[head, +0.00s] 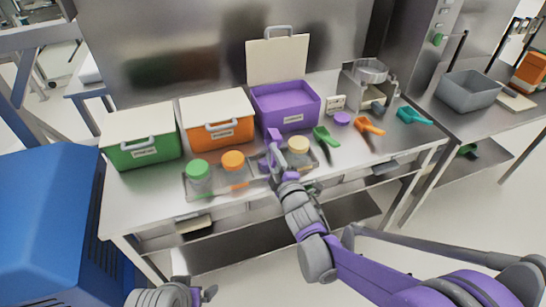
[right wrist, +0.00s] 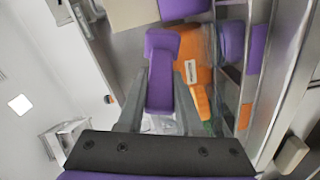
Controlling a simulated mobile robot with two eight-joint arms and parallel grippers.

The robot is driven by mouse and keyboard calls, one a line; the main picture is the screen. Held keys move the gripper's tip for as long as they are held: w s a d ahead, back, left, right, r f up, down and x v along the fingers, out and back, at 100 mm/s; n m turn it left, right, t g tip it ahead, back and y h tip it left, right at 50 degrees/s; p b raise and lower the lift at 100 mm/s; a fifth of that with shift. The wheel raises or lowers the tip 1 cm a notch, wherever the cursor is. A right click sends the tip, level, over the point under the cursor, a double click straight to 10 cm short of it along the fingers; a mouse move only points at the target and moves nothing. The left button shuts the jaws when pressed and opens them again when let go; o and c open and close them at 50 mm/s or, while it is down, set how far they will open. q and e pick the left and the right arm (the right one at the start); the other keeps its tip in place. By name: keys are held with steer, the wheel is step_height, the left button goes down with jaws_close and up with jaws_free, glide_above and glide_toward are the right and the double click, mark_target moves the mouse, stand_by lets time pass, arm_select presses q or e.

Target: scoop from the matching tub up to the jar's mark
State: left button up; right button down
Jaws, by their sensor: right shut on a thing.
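My right gripper (head: 272,163) is shut on a purple scoop (head: 273,136), held above the front of the counter near the open purple tub (head: 284,123). In the right wrist view the scoop (right wrist: 160,80) sits between the two fingers (right wrist: 158,108). The purple tub holds purple contents. A jar with a cream-coloured top (head: 298,146) stands just right of the gripper; its mark cannot be made out. A purple jar lid (head: 342,118) lies on the counter. My left gripper (head: 195,290) is low at the bottom edge, away from the counter; its jaws are unclear.
A green tub (head: 140,150) and an orange tub (head: 217,134) have white lids on. Jars with green (head: 198,168) and orange (head: 233,159) lids stand on a tray. Green (head: 325,137), orange (head: 369,126) and teal (head: 412,116) scoops lie to the right. The purple tub's lid (head: 278,60) stands behind it.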

steer(key=shift+r+m, duration=0.4)
steer(key=shift+m, duration=0.4)
steer(key=shift+w+d+f+m+b, duration=0.15)
steer(key=shift+d+m+b, duration=0.15)
steer(key=shift+m+b, duration=0.5)
steer(key=shift+d+m+b, duration=0.25)
steer(key=shift+m+b, duration=0.1)
steer(key=shift+m, duration=0.65)
steer(key=shift+r, duration=0.25)
